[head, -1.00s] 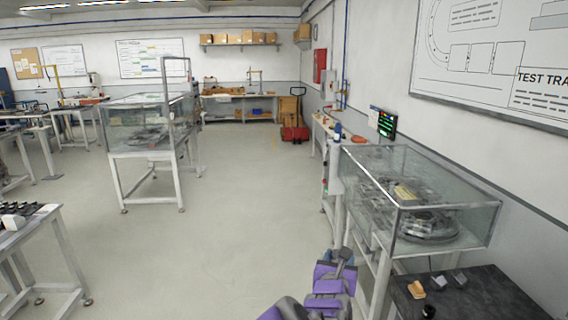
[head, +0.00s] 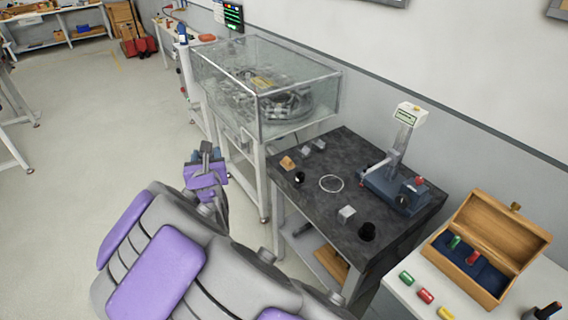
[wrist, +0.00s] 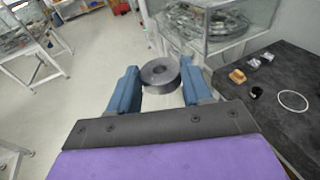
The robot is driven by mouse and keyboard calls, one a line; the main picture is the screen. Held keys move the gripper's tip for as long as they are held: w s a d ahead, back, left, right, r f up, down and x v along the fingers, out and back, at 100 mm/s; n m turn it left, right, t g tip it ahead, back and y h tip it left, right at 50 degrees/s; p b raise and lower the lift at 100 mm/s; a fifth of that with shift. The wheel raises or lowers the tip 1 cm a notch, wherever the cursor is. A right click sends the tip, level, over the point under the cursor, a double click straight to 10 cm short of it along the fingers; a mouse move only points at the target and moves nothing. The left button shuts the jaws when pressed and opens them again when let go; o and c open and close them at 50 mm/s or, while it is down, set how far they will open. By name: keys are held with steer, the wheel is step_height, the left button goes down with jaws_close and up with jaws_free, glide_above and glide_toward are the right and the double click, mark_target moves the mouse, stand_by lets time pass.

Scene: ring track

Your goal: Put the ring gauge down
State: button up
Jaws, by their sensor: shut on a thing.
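In the wrist view, the ring gauge (wrist: 152,79), a thick dark grey ring with a central hole, sits between the two blue fingers of my gripper (wrist: 158,83). My gripper is shut on it and holds it in the air over the floor. In the head view my gripper (head: 206,153) is left of the dark stone-topped table, apart from it; the ring is hard to make out there. A thin white circle (head: 331,192) is on the dark tabletop (head: 325,215), with bare surface inside it. The circle also shows at the right of the wrist view (wrist: 293,109).
Around the circle are a tan block (head: 287,163), grey blocks (head: 346,214) and black cylinders (head: 367,231). A measuring stand (head: 395,185) is at the table's right. A glass case (head: 285,105) stands behind. A wooden box (head: 470,290) with coloured plugs is at right.

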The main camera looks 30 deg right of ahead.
mark_target(316, 200)
steer(key=d+f+h, duration=0.1)
steer(key=d+f, duration=0.1)
steer(key=f, duration=0.1)
steer(key=d+f+m+h, duration=0.1)
steer(key=d+f, duration=0.1)
steer(key=d, duration=0.1)
steer(key=d+f+m+g+h, duration=0.1)
steer(key=d+f, duration=0.1)
steer(key=f, duration=0.1)
steer(key=shift+s+d+f, duration=0.1)
steer(key=shift+d+f, duration=0.05)
steer(key=shift+f, duration=0.15)
steer(key=s+d+f+m+g+h, duration=0.2)
steer(key=s+d+f, duration=0.3)
steer(key=d+f, duration=0.1)
steer(key=s+d+f+m+g+h, duration=0.2)
steer(key=s+d+f, duration=0.3)
steer(key=d+f, duration=0.2)
steer(key=s+d+f+m+g+h, duration=0.2)
steer(key=s+d+f+m+g, duration=0.1)
steer(key=s+d+f, duration=0.3)
steer(key=shift+s+d+f+h, duration=0.1)
steer(key=shift+d+f+h, duration=0.1)
steer(key=shift+d, duration=0.3)
steer(key=shift+d+f+h, duration=0.1)
steer(key=shift+d+f, duration=0.1)
steer(key=shift+d, duration=0.25)
